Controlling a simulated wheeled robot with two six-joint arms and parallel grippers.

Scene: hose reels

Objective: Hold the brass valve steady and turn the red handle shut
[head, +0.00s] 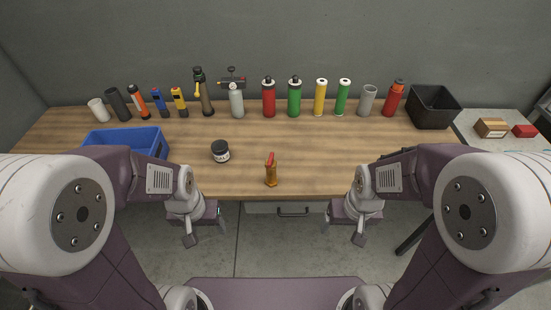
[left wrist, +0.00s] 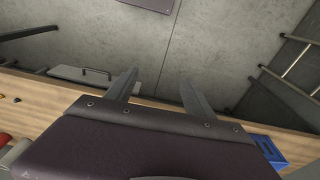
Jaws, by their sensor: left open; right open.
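The brass valve (head: 271,178) stands upright near the front edge of the wooden table in the head view. Its red handle (head: 270,159) sits on top and points up, slightly tilted. My left gripper (head: 190,240) hangs in front of the table edge, left of the valve and apart from it. In the left wrist view its two fingers (left wrist: 156,88) are spread with nothing between them. My right gripper (head: 359,239) hangs in front of the table edge, right of the valve, empty and touching nothing. The valve does not show in the left wrist view.
A dark jar (head: 221,152) stands left of and behind the valve. A blue bin (head: 128,141) is at the left. Several bottles and canisters line the back, with a black bin (head: 433,106) at the right. The wooden table (head: 325,155) is clear right of the valve.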

